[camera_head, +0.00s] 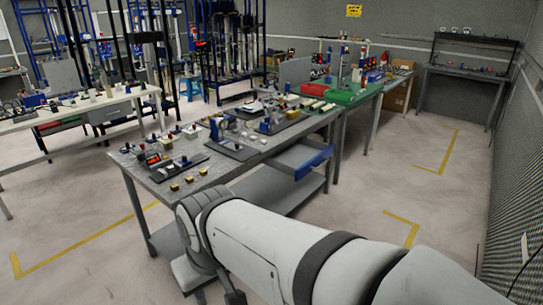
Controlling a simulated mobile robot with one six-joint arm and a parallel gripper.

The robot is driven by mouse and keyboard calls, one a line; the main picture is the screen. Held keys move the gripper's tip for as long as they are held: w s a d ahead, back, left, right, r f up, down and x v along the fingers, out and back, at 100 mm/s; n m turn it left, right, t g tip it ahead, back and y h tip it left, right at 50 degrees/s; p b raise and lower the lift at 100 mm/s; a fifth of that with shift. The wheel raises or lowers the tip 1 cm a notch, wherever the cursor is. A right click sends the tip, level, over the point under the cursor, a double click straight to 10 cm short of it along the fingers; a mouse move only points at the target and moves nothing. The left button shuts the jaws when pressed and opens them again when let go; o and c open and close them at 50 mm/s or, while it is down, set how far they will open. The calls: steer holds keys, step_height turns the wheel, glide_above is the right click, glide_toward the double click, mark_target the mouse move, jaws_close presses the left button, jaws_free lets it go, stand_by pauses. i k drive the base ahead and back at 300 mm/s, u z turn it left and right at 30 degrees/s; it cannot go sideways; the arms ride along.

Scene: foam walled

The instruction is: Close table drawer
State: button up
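The table drawer (315,163) is pulled out from under the grey top of the middle workbench (220,172). It has a blue front and a grey body, and it sticks out on the bench's right side. My white arm crosses the lower right of the picture, in front of the bench's near end and apart from the drawer in the picture.
The middle workbench carries several instruments and small parts, with a lower shelf (285,190) below. A bench with a green tray (355,96) stands behind it. Another table (80,110) stands at left. Floor right of the drawer is open up to the mesh wall (515,150).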

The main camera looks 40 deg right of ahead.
mark_target(303, 157)
steer(key=z, duration=1.55)
steer(key=i, duration=1.65)
steer(key=k, duration=0.55)
steer(key=z, duration=0.45)
steer(key=i, duration=1.05)
steer(key=u, duration=0.1)
